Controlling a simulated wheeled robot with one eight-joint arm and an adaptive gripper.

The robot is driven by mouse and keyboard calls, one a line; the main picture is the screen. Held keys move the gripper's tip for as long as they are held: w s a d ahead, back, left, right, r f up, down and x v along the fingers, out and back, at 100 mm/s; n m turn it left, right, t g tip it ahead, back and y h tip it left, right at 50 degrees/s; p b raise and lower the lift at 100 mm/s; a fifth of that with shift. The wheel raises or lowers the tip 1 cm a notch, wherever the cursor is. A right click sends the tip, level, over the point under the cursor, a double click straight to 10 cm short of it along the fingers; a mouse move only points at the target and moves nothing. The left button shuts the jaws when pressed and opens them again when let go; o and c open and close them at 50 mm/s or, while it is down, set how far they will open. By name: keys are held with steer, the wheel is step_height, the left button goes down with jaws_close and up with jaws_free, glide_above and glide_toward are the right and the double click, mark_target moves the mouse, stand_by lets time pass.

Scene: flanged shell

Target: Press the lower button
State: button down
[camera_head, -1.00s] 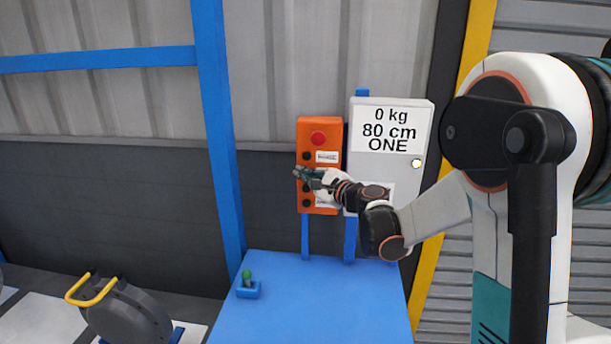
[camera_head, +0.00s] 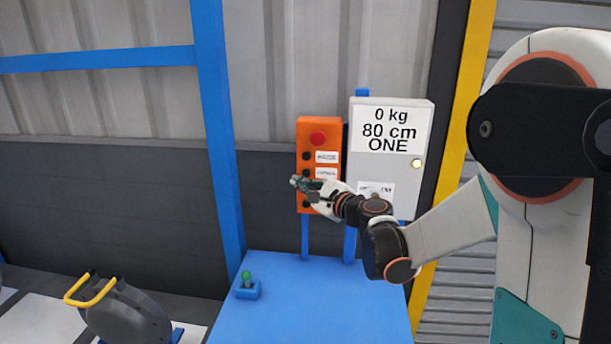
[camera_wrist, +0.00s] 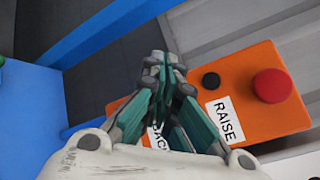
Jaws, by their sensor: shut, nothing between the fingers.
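The orange button box (camera_head: 303,138) hangs upright on a blue post, with a red round button (camera_head: 318,139) at its top and black buttons below in a column on its left side. One black button (camera_head: 306,156) and the lowest black button (camera_head: 306,204) show in the head view. My gripper (camera_head: 295,181) is shut and empty, in front of the box's lower half, partly covering it. Whether it touches is unclear. In the wrist view, the fingertips (camera_wrist: 162,66) cover part of the box; a black button (camera_wrist: 211,80) beside the "RAISE" label (camera_wrist: 226,120) shows to their right.
A grey cabinet (camera_head: 386,166) with a "0 kg 80 cm ONE" sign stands just right of the box. A blue table (camera_head: 310,300) lies below, with a green-knobbed lever (camera_head: 247,284) at its left edge. A blue upright (camera_head: 220,130) stands left; space between it and the box is clear.

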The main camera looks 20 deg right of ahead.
steer(key=shift+s+a, duration=0.25)
steer(key=shift+s, duration=0.4)
steer(key=shift+a, duration=0.1)
steer(key=s+a+f+m+h, duration=0.2)
steer(key=s+m+h, duration=0.5)
steer(key=m+h, duration=0.6)
steer(key=a+m, duration=0.1)
steer(key=m, duration=0.5)
steer(key=shift+s+t+h, duration=0.2)
steer(key=shift+t+h, duration=0.2)
steer(key=shift+w, duration=0.15)
